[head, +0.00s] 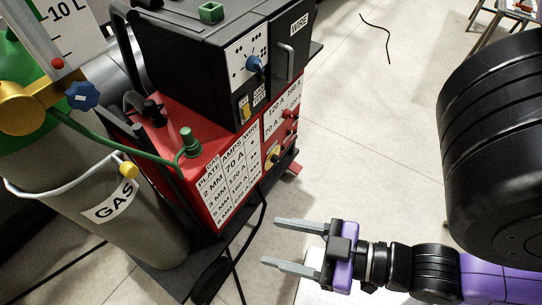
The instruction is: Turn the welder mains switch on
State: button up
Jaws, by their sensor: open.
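The welder (190,180) is a red cabinet with a black wire unit (195,65) on top, at the upper middle of the head view. A rotary switch (273,154) with a yellow and dark face sits low on its red front. I cannot make out its position, nor a label naming it as the mains switch.
A grey gas cylinder (130,225) with a yellow regulator (22,108) stands left. A green hose (120,152) runs to the welder. Black cables (240,235) hang at its front. Red connectors (290,127) show on the red front. The tiled floor (370,140) to the right is mostly clear.

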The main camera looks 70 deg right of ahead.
aim_at(274, 159)
jog(key=l+z, duration=0.1)
jog(key=z, duration=0.3)
jog(key=l+z, duration=0.15)
jog(key=z, duration=0.3)
jog(key=k+l+z, duration=0.1)
jog(key=z, duration=0.3)
jog(key=l+z, duration=0.15)
jog(key=z, duration=0.3)
